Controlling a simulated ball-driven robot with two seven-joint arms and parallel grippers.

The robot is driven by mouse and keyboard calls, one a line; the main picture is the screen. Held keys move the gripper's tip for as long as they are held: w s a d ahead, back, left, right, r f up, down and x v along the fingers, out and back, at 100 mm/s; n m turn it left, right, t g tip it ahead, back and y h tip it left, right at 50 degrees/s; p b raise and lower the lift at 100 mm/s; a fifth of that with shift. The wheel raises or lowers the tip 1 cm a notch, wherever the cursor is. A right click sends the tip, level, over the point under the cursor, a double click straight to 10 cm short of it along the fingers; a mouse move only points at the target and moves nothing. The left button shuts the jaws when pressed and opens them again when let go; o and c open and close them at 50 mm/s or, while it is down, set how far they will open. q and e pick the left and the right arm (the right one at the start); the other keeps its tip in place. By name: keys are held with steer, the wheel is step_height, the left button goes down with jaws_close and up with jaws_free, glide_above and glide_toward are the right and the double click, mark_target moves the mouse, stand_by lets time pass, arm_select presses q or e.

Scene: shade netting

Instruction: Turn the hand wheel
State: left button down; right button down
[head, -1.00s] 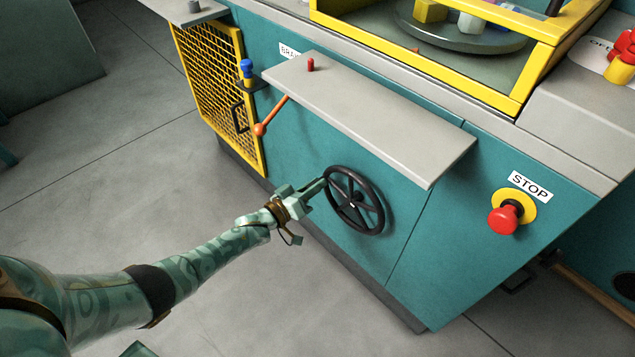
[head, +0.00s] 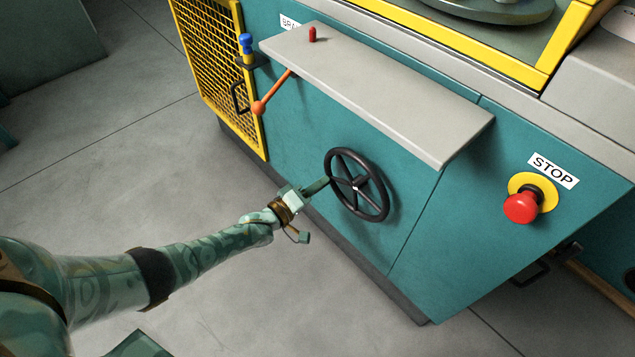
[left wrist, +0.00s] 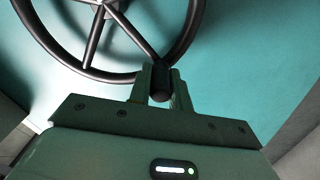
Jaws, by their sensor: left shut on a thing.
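The black hand wheel (head: 383,205) is a spoked ring on the teal front panel of the machine. My left gripper (head: 327,183) reaches it from the left and is shut at the left side of the rim, roughly level with the hub. In the left wrist view, the wheel (left wrist: 95,38) fills the upper left. There the fingers of my left gripper (left wrist: 160,80) close around a dark, rounded part at the rim. I cannot tell whether that part is the rim itself or a handle on it. My right gripper is not in view.
A grey shelf (head: 390,95) juts out above the wheel. An orange-knobbed lever (head: 272,92) and a yellow mesh guard (head: 217,75) are to its left. A red stop button (head: 521,207) is to its right. The floor (head: 110,185) in front is clear.

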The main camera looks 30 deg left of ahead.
arm_select(q)
steer(key=shift+s+d+f, duration=0.1)
steer(key=shift+f, duration=0.15)
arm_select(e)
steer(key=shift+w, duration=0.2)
arm_select(q)
steer(key=c, duration=1.3)
jaws_free()
steer(key=shift+r, duration=0.1)
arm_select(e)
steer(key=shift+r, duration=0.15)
arm_select(q)
steer(key=p+v, duration=0.4)
steer(key=v, duration=1.2)
steer(key=shift+p, duration=0.4)
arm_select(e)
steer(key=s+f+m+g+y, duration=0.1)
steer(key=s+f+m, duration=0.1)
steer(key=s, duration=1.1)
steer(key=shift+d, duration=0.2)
arm_select(q)
steer(key=shift+s, duration=0.15)
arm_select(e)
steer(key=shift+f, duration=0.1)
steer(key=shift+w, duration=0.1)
